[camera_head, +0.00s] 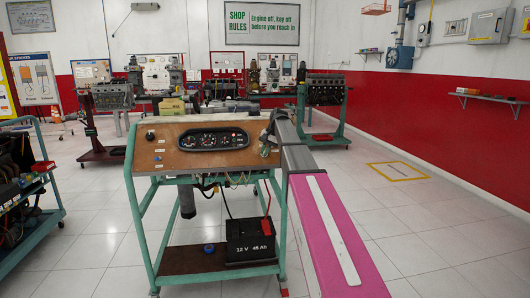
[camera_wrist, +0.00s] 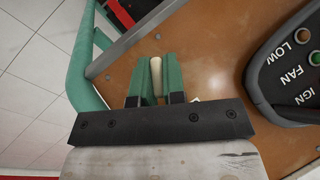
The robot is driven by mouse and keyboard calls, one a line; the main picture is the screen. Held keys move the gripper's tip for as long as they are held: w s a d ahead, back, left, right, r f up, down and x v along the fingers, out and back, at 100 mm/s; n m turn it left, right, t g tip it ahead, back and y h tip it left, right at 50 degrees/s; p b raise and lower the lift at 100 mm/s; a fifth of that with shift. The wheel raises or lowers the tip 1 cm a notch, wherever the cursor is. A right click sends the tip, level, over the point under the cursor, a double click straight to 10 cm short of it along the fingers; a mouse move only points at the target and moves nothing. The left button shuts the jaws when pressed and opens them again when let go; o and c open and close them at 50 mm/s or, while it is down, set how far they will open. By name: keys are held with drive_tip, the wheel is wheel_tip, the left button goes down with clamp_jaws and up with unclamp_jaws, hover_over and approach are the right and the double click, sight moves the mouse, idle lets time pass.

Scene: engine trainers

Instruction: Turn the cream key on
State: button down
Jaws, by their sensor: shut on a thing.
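The cream key (camera_wrist: 156,80) shows in the wrist view as a slim pale bar standing between my green fingers. My gripper (camera_wrist: 160,66) is shut on it, at the brown panel (camera_wrist: 215,60) near the panel's edge. Which way the key is turned is hard to tell, as the fingers cover its sides. In the head view my gripper (camera_head: 268,138) is at the right end of the panel (camera_head: 168,156), and the key there is hidden or too small to make out.
A black gauge cluster (camera_head: 212,139) sits mid-panel; its edge with LOW, FAN and IGN labels (camera_wrist: 296,68) is right of my gripper in the wrist view. A green frame (camera_head: 141,235) carries the panel, with a black battery (camera_head: 250,246) below. Floor at the right is clear.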

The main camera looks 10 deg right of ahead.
drive_tip(key=shift+m+t+y, duration=0.3)
drive_tip(key=shift+m+y, duration=0.3)
drive_tip(key=shift+m, duration=0.1)
drive_tip(key=c, duration=1.2)
unclamp_jaws()
drive_tip(key=v, duration=1)
drive_tip(key=shift+d+r, duration=0.25)
drive_tip(key=shift+r, duration=0.05)
